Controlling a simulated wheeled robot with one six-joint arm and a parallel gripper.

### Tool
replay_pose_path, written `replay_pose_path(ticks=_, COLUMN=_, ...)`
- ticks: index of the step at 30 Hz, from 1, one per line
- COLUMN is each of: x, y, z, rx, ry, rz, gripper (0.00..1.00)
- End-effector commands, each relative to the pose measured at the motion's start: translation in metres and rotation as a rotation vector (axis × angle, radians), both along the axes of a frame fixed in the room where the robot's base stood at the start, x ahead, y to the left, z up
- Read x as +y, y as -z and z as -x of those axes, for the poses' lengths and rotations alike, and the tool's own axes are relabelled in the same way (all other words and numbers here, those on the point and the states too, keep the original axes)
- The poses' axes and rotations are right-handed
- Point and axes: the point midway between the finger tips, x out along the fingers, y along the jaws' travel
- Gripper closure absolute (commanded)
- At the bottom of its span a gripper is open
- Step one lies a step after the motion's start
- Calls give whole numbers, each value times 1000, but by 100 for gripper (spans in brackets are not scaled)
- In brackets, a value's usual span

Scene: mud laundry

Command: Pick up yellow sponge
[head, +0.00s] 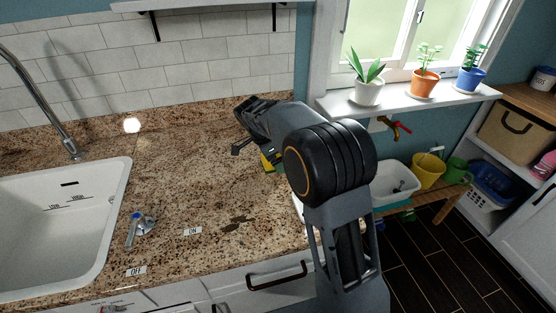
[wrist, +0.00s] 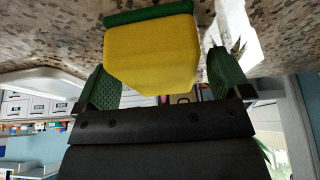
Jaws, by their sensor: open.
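The yellow sponge (head: 268,163) with a green side lies on the granite counter (head: 190,165), partly hidden behind my arm in the head view. In the wrist view the sponge (wrist: 150,52) is large and close, with its green layer along the top of the picture. My gripper (wrist: 161,70) is open, with one green-padded finger on each side of the sponge. Gaps show between the fingers and the sponge, and I cannot tell how deep it sits between them. In the head view my gripper (head: 248,150) is low over the counter and mostly hidden.
A white sink (head: 60,225) with a tap (head: 72,148) is at the left. A small blue-and-grey item (head: 135,230) lies beside the sink. Potted plants stand on the windowsill (head: 400,100). At the right are a white tub (head: 395,183) and a yellow bucket (head: 427,170). The middle counter is mostly clear.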

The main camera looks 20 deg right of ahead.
Motion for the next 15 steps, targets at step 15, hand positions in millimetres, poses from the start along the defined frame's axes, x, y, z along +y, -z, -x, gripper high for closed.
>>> replay_pose_path(ticks=15, x=-2, y=7, z=0, rx=-2, ry=-1, rz=-1, gripper=20)
